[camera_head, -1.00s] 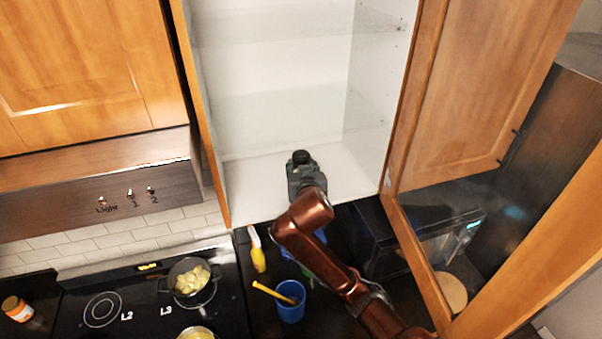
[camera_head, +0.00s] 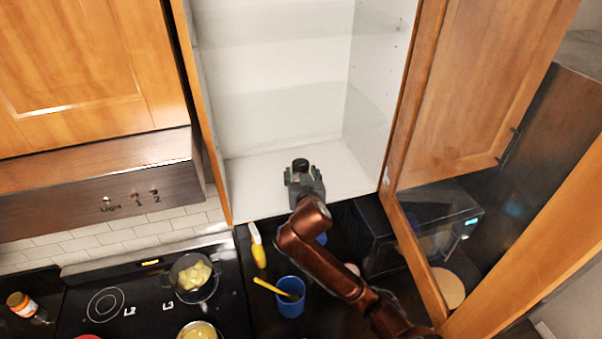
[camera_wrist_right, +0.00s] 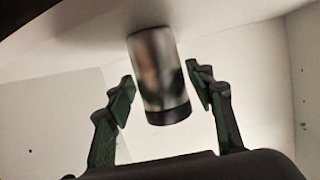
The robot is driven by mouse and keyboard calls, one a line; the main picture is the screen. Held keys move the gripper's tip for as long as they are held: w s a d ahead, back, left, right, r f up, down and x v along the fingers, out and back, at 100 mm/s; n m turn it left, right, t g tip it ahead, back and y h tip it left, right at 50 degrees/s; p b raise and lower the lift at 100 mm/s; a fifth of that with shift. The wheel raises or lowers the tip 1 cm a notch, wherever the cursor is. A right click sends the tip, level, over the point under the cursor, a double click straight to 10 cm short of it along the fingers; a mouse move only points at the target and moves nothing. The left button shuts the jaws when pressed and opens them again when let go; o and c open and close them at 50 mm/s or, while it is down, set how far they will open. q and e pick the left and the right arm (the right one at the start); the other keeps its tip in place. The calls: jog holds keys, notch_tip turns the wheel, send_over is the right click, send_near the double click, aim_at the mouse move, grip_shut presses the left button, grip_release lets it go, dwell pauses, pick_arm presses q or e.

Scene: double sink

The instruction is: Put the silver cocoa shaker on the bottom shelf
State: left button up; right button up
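The silver cocoa shaker (camera_wrist_right: 160,72) shows in the right wrist view with its dark lid toward the picture's bottom and its other end against a white surface. In the head view its dark top (camera_head: 300,164) shows at the bottom shelf (camera_head: 248,178) of the open cabinet. My right gripper (camera_head: 304,181) is at the shaker. In the right wrist view its two fingers (camera_wrist_right: 163,86) stand on either side of the shaker, spread, with narrow gaps. The shaker's lower body is hidden in the head view. My left gripper is not in view.
Below are a blue cup (camera_head: 290,303), a yellow-handled item (camera_head: 258,252), a microwave (camera_head: 445,231) and a stove with a pot (camera_head: 193,277) of food. The bottom shelf is clear around the shaker.

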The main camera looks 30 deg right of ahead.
jog(key=shift+r, duration=0.15)
jog(key=shift+b+v, duration=1.5)
jog(key=shift+v, duration=4.55)
